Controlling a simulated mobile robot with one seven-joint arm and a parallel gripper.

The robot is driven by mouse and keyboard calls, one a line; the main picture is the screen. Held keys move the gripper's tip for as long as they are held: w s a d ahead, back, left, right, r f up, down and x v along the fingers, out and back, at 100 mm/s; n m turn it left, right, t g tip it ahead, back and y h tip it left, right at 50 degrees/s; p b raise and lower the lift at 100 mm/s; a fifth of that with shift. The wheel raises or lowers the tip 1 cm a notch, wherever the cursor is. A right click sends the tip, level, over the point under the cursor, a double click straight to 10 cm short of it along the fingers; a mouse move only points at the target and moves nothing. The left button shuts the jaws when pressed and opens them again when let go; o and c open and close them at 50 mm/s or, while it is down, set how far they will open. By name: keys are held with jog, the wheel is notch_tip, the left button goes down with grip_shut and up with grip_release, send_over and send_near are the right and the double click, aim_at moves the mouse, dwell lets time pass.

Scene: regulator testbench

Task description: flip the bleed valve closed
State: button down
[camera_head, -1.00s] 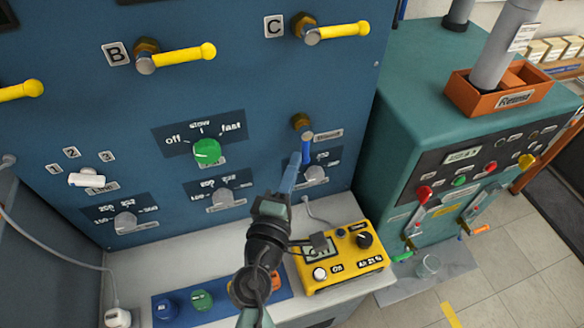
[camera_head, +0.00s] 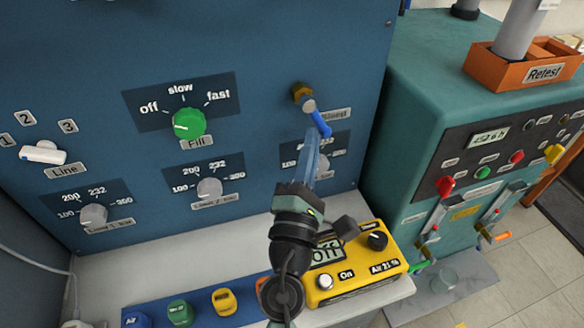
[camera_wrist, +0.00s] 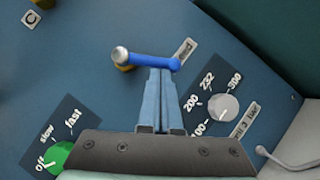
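The bleed valve is a short blue lever (camera_head: 321,124) on a brass fitting (camera_head: 301,92) on the blue panel, beside its label. In the head view the lever slants down and to the right from its grey pivot. In the wrist view the blue lever (camera_wrist: 150,60) lies nearly level, with the pivot at its left end. My gripper (camera_head: 314,142) is below the lever, pointing up at it. In the wrist view the two fingers (camera_wrist: 160,72) are together with nothing between them. Their tips are at the lever's underside near its free end; they seem to touch it.
A yellow analyser box (camera_head: 355,270) stands on the ledge below my gripper. A green fill knob (camera_head: 188,123) and several grey knobs are on the panel, one (camera_wrist: 223,107) just right of the fingers in the wrist view. A teal machine (camera_head: 430,80) stands at the right.

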jog(key=shift+w+d+n+t+y+b, duration=0.15)
jog(key=shift+d+n+t+y+b, duration=0.25)
jog(key=shift+n+b, duration=0.55)
jog(key=shift+w+d+n+t+y+b, duration=0.1)
jog(key=shift+d+n+t+y+b, duration=0.25)
jog(key=shift+n+b, duration=0.55)
jog(key=shift+w+d+r+n+t+y+b, duration=0.2)
jog(key=shift+d+r+n+y+b, duration=0.35)
jog(key=shift+n+y+b, duration=1.25)
jog(key=shift+w+d+r+n+t+y+b, duration=0.25)
jog(key=shift+d+r+n+y+b, duration=0.65)
jog(key=shift+n, duration=1.55)
jog(key=shift+w+d+r+n+t+y+b, duration=0.1)
jog(key=shift+w+d+n+t+y+b, duration=0.2)
jog(key=shift+n+y+b, duration=1.65)
jog(key=shift+s+d+p, duration=0.1)
jog(key=shift+s+p, duration=0.05)
jog(key=shift+p, duration=0.15)
jog(key=w+f+b+v, duration=0.1)
jog(key=b+v, duration=0.4)
jog(key=v, duration=0.8)
jog(key=shift+w+f, duration=0.25)
jog(key=shift+f, duration=0.2)
